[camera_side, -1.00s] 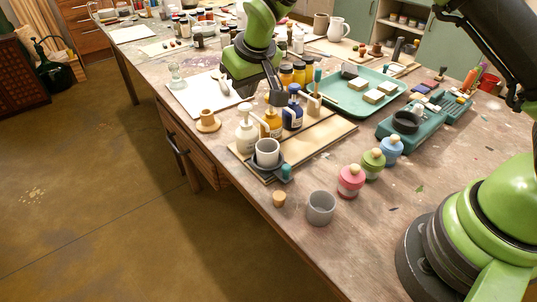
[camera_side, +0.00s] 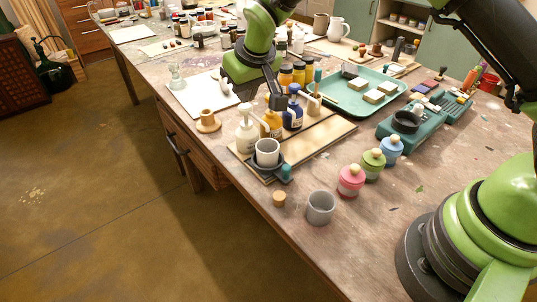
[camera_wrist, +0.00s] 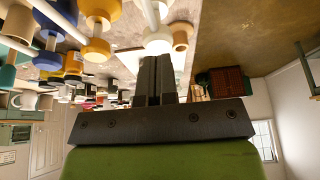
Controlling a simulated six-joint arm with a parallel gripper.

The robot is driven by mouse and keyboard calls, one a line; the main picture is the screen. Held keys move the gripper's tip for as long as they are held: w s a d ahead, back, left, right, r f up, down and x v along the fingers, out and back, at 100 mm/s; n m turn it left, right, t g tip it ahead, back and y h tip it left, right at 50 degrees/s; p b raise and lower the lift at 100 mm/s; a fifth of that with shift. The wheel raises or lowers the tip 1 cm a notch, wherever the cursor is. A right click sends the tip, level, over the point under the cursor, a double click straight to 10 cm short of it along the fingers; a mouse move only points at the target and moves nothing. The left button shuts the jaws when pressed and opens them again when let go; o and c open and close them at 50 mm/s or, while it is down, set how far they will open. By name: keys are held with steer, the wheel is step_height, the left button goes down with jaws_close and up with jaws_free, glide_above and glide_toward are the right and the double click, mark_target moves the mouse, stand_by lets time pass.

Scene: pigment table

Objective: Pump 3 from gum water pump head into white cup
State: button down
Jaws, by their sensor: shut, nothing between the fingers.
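Three pump bottles stand in a row on a wooden board: a white one (camera_side: 246,138), a yellow one (camera_side: 271,124) and a blue one (camera_side: 292,116). Their labels are too small to read, so I cannot tell which holds gum water. The white cup (camera_side: 268,150) stands upright in a dark round holder in front of them. My gripper (camera_side: 277,101) is shut and empty, pointing down over the yellow bottle and covering its pump head in the side view. In the wrist view its fingers (camera_wrist: 157,62) are together, with a white rounded part (camera_wrist: 157,42) just beyond their tips.
Red, green and blue lidded jars (camera_side: 351,181) and a grey cup (camera_side: 320,207) stand right of the board. A cork (camera_side: 279,199) lies near the front edge. A tan stand (camera_side: 208,122) is at left. A green tray (camera_side: 362,98) with blocks lies behind.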

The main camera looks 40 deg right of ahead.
steer(key=shift+f, duration=1.15)
steer(key=shift+r, duration=1.55)
steer(key=shift+f, duration=0.15)
steer(key=shift+f, duration=1.4)
steer(key=shift+r, duration=1.55)
steer(key=shift+f, duration=0.15)
